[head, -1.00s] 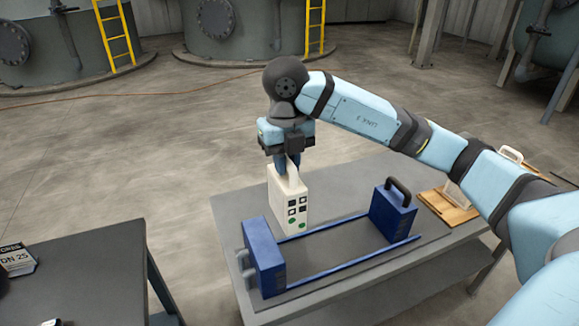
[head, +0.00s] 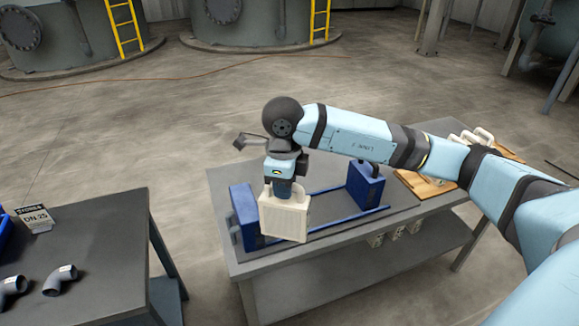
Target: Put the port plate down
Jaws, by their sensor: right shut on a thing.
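My right gripper (head: 284,188) is shut on the handle of a cream port plate (head: 286,221) and points down. The plate hangs roughly upright, with a plain broad face toward me. It overlaps the near left part of the blue filter press in the head view; I cannot tell whether it touches the press or the table. The press has a left end block (head: 243,215), a right block (head: 366,186) and two blue rails (head: 335,220) between them. The plate hides part of the left block and the near rail. My left gripper is out of view.
The press stands on a grey table (head: 420,187). Wooden boards (head: 413,182) and white-handled plates (head: 478,136) lie at its right. Several pale marked pieces (head: 395,234) show below its front edge.

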